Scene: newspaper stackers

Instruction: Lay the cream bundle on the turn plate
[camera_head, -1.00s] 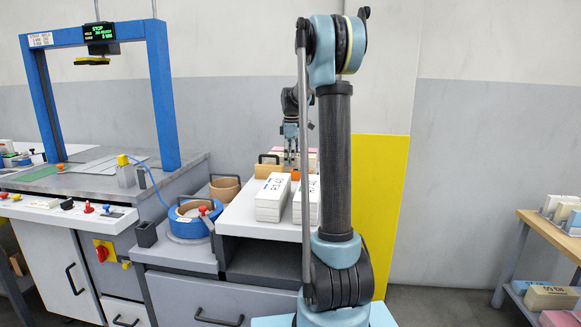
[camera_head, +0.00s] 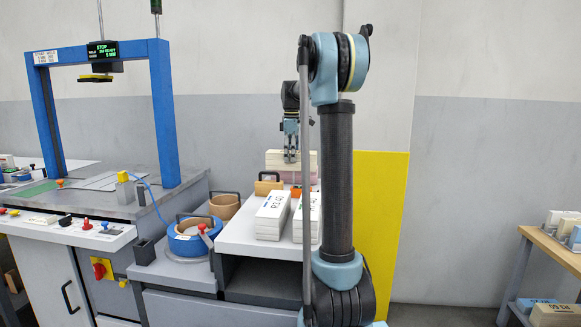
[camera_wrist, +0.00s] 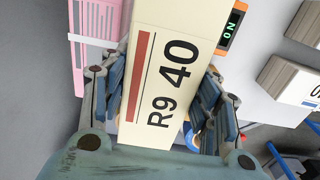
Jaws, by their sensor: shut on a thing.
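The cream bundle, marked "R9 40", fills the middle of the wrist view (camera_wrist: 165,75), with a dark red bar on its face. My gripper (camera_wrist: 160,115) is shut on it, with fingers along both sides. In the head view my gripper (camera_head: 291,155) points down, and the cream bundle (camera_head: 277,159) shows at its fingertips, above the white-topped bench. My arm hides part of it there. A flat pale plate (camera_head: 103,182) lies on the grey machine table under the blue arch; I cannot tell whether it is the turn plate.
The blue arch (camera_head: 163,110) stands over the machine table at left. A pink bundle (camera_wrist: 98,25) and a small display box (camera_wrist: 231,25) lie near the held bundle. White bundles (camera_head: 272,215) sit at the bench front. A blue tape reel (camera_head: 190,238) stands between bench and machine.

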